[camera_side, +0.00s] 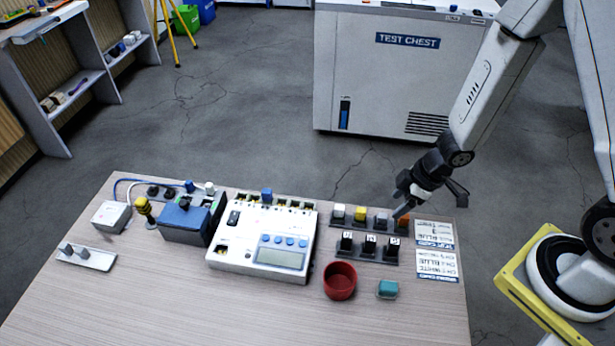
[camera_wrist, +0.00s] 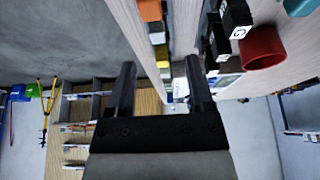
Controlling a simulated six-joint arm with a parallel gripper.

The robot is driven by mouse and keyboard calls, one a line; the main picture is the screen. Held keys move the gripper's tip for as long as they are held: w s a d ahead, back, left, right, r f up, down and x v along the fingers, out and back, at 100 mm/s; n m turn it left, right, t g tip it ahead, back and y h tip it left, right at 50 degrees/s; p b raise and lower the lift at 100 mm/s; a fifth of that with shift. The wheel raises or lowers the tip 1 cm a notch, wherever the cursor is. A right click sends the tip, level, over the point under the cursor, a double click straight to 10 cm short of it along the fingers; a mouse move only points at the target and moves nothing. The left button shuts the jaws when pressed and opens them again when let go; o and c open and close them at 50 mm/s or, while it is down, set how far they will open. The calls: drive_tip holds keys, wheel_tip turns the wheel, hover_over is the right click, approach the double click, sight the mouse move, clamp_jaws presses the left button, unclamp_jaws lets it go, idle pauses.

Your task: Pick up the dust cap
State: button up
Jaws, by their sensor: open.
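No item is plainly marked as the dust cap, and I cannot tell which one it is. Small caps or blocks stand in a back row: white (camera_side: 339,211), yellow (camera_side: 360,213), grey (camera_side: 381,218) and orange (camera_side: 404,222). The orange block also shows at the top of the wrist view (camera_wrist: 150,10). A teal block (camera_side: 387,288) lies near the table's front right. My gripper (camera_side: 430,207) is open above the right end of the back row, close to the orange block. In the wrist view its two fingers (camera_wrist: 161,72) are apart with nothing held between them.
A red cup (camera_side: 340,281) stands left of the teal block. Several black lettered blocks (camera_side: 370,246) form a front row. A white instrument (camera_side: 262,240) and a blue box (camera_side: 184,222) stand further left. Printed cards (camera_side: 436,265) lie right. The front table area is clear.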

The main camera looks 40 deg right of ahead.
sight(383, 215)
drive_tip(key=shift+w+a+f, duration=0.1)
drive_tip(key=shift+a+f, duration=0.05)
drive_tip(key=shift+f, duration=0.35)
drive_tip(key=shift+x, duration=2.6)
drive_tip(key=shift+w, duration=0.15)
clamp_jaws()
